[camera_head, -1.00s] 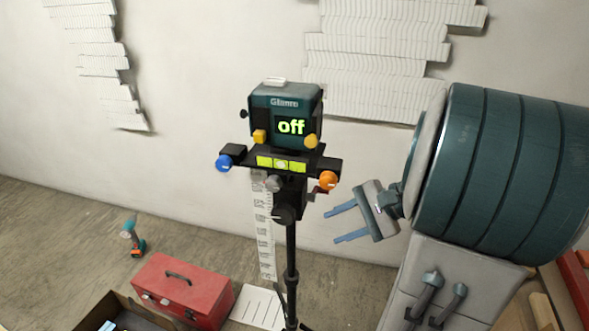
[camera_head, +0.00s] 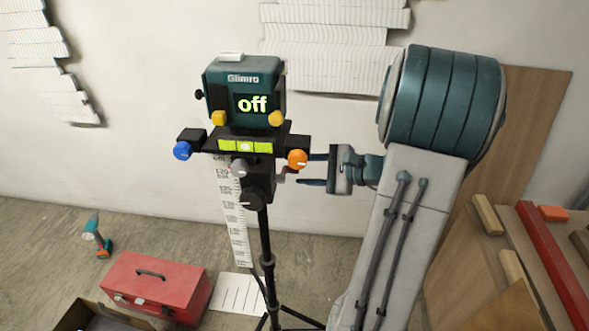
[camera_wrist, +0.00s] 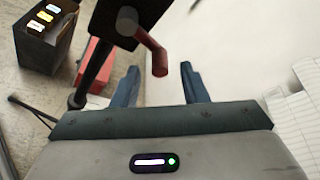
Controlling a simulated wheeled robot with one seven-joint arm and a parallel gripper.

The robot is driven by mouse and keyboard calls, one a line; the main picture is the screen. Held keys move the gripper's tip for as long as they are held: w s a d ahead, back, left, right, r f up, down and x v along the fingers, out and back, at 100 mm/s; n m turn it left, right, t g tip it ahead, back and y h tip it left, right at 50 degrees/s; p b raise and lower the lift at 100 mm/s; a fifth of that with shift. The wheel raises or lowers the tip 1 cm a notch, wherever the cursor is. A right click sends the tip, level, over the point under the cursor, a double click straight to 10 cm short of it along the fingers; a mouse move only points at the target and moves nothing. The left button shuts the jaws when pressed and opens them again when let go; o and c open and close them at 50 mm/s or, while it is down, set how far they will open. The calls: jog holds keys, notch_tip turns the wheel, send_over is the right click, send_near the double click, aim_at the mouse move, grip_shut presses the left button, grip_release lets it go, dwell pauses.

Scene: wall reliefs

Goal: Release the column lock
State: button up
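A tripod (camera_head: 266,240) holds a teal device (camera_head: 243,88) whose display reads "off". Below it is a black plate with a green level strip (camera_head: 245,146), a blue knob (camera_head: 182,151), an orange knob (camera_head: 298,159) and a grey knob (camera_head: 239,169). A red lever (camera_wrist: 153,54) sticks out from the black column head in the wrist view; in the head view it is mostly hidden behind the orange knob. My gripper (camera_head: 312,170) is to the right of the column head, pointing left. In the wrist view its fingers (camera_wrist: 158,84) are apart, with the lever's end ahead between them, not clearly touching.
A red toolbox (camera_head: 156,288), a dark open box (camera_head: 85,318) and a teal drill (camera_head: 97,236) are on the floor at left. A paper measuring strip (camera_head: 239,215) hangs behind the tripod. Wooden boards (camera_head: 490,260) lean at right.

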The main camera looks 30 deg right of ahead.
aim_at(294, 173)
jog(key=shift+x, duration=1.95)
grip_shut()
jog(key=shift+f+b, duration=0.15)
jog(key=shift+b, duration=0.55)
jog(key=shift+r+n+t+b, duration=0.2)
jog(key=shift+n+t+b, duration=0.3)
jog(key=shift+b, duration=0.7)
jog(key=shift+d+r+n+b, duration=0.1)
jog(key=shift+r+n+b, duration=0.15)
jog(key=shift+n+b, duration=0.4)
jog(key=shift+r+b, duration=0.4)
jog(key=shift+b, duration=0.1)
